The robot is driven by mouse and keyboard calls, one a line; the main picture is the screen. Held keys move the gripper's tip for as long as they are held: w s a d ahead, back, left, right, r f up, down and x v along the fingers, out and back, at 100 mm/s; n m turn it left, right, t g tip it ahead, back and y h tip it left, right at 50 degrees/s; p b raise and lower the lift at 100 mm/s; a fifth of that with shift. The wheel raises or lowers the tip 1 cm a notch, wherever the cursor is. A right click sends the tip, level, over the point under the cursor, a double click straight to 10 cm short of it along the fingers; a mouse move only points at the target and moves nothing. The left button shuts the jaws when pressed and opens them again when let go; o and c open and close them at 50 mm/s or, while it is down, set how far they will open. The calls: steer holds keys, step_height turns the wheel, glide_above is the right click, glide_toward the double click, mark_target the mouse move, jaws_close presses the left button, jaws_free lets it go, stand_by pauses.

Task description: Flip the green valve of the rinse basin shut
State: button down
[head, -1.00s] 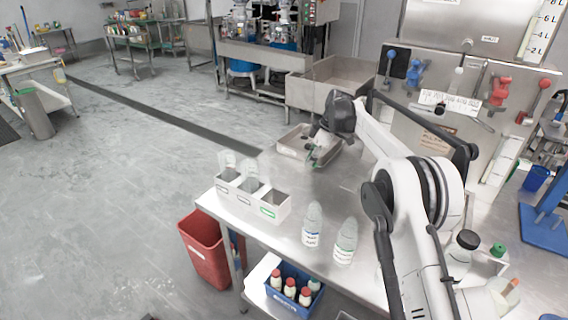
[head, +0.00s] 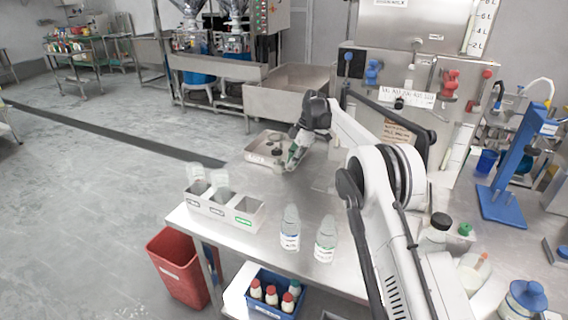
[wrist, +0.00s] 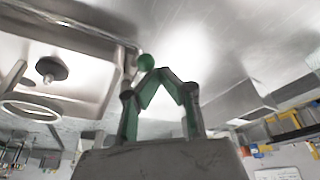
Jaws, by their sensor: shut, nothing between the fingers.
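The rinse basin is a shallow steel tray (head: 258,156) at the back left of the bench, and its rim and floor fill the left of the wrist view (wrist: 85,83). The green valve shows in the wrist view as a round green knob (wrist: 146,62) at the basin's rim. In the head view I cannot pick it out from my green fingers. My gripper (wrist: 166,74) has its fingertips together with nothing between them. The tips are just right of the knob in the picture; I cannot tell whether they touch it. In the head view my gripper (head: 290,166) is at the basin's right side.
A dark round fitting (wrist: 51,69) stands in the basin. A white three-part bin (head: 226,212) with bottles and two clear bottles (head: 290,228) stand on the front of the bench. A steel cabinet (head: 400,60) with blue and red valves rises behind. Bare bench top lies between.

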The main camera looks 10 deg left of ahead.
steer(key=shift+w+d, duration=0.2)
stand_by(0.5)
steer(key=shift+s, duration=0.1)
steer(key=shift+s+a+r+b, duration=0.1)
steer(key=shift+s+a+b, duration=0.15)
steer(key=shift+s+b, duration=0.2)
steer(key=shift+s+a+r, duration=0.35)
steer(key=shift+s+a, duration=0.05)
steer(key=shift+s, duration=0.2)
steer(key=shift+s+a+r, duration=0.3)
steer(key=shift+s+a, duration=0.05)
steer(key=shift+s, duration=0.2)
step_height(320, 180, up, 9)
steer(key=w+d, duration=0.1)
steer(key=w, duration=0.1)
steer(key=shift+w+d+f+p, duration=0.15)
steer(key=shift+w+p, duration=0.15)
steer(key=shift+w, duration=0.1)
